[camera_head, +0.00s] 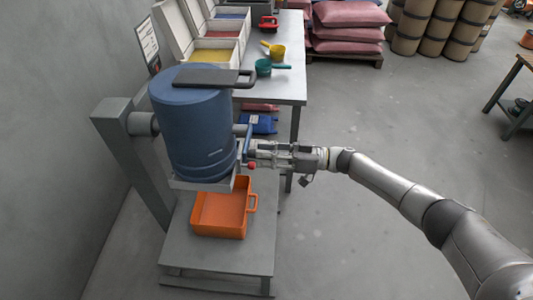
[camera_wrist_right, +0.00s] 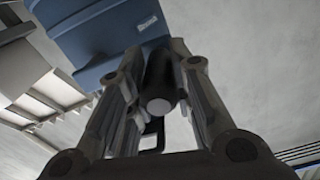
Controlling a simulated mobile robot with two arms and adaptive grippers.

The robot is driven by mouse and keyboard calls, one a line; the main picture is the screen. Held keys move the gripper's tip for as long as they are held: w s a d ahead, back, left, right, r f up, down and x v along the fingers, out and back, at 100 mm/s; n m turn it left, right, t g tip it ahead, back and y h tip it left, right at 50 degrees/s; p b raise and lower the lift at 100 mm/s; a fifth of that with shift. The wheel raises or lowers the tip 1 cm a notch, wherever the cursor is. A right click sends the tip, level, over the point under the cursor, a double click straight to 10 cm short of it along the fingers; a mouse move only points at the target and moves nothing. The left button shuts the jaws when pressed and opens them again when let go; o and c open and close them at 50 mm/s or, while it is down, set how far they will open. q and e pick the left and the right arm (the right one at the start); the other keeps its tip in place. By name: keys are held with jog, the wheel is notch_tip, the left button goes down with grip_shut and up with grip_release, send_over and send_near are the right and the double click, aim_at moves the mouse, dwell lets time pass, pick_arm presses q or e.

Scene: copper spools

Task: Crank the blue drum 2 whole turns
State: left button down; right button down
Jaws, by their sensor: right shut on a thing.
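The blue drum (camera_head: 190,120) stands nearly upright in a grey frame (camera_head: 125,150) on the left of the head view. A dark flat lid with a loop handle (camera_head: 213,78) shows at its top. In the right wrist view the drum (camera_wrist_right: 100,35) is above and left of the fingers. My right gripper (camera_head: 253,153) is at the drum's right side. In the wrist view its fingers (camera_wrist_right: 158,65) are shut on a black cylindrical crank handle (camera_wrist_right: 160,85). A small red knob (camera_head: 252,166) is just below the gripper. My left gripper is not in view.
An orange bin (camera_head: 223,208) sits on the stand's base plate below the drum. Behind is a grey table (camera_head: 290,85) with open boxes of coloured material, a yellow scoop (camera_head: 273,50) and a green scoop (camera_head: 265,68). The floor right of the stand is clear.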

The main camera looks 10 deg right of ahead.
jog(key=shift+w+r, duration=0.15)
jog(key=shift+r, duration=0.1)
jog(key=c, duration=1.6)
grip_release()
jog(key=o, duration=0.4)
jog(key=shift+f, duration=0.1)
jog(key=v, duration=1.2)
